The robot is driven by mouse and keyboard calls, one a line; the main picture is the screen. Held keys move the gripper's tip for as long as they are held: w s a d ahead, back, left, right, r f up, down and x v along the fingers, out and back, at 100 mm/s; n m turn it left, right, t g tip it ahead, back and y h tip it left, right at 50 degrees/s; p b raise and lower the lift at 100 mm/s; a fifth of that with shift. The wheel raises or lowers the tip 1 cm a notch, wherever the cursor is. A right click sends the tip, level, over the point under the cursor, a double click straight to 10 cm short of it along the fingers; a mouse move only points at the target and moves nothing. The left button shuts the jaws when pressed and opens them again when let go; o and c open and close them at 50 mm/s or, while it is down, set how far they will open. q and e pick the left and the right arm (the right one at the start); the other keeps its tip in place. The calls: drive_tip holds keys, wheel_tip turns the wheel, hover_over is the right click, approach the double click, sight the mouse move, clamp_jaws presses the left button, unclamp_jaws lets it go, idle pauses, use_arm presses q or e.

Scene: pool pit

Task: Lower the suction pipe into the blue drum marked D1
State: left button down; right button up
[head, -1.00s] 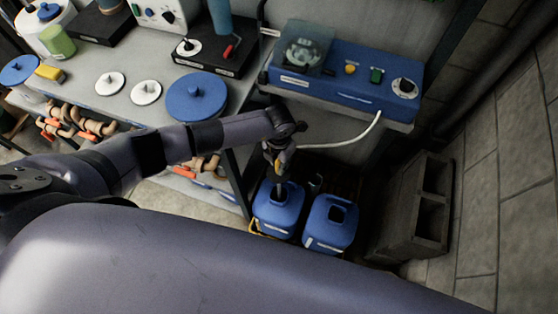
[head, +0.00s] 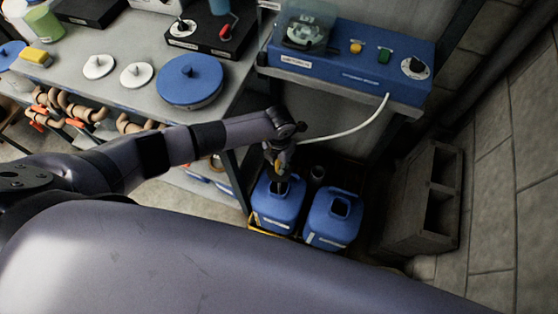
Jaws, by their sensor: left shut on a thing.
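Two blue drums stand side by side on the floor under the pump shelf: a left drum (head: 275,207) and a right drum (head: 329,226) with an open square mouth. Their labels are too small to read, so I cannot tell which is D1. My left gripper (head: 279,168) is over the left drum's mouth, pointing down, and shut on the suction pipe, which is mostly hidden by the fingers. I cannot tell how far the pipe's end is inside the mouth. A white hose (head: 350,132) runs from the blue pump unit (head: 350,62) towards the gripper. My right gripper is out of view.
A grey bench (head: 135,95) with a round blue lid (head: 190,78) and two white lids is at the left. A hollow concrete block (head: 415,205) stands right of the drums. A yellow edge (head: 268,231) shows below the left drum. A dark cylinder (head: 317,174) stands behind the drums.

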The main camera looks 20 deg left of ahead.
use_arm(q)
drive_tip(key=shift+f+b, duration=5.55)
drive_tip(key=shift+f, duration=1.3)
drive_tip(key=c, duration=1.5)
unclamp_jaws()
drive_tip(key=shift+f, duration=0.1)
drive_tip(key=shift+o, duration=1)
wheel_tip(320, 180, up, 12)
drive_tip(key=shift+r, duration=0.1)
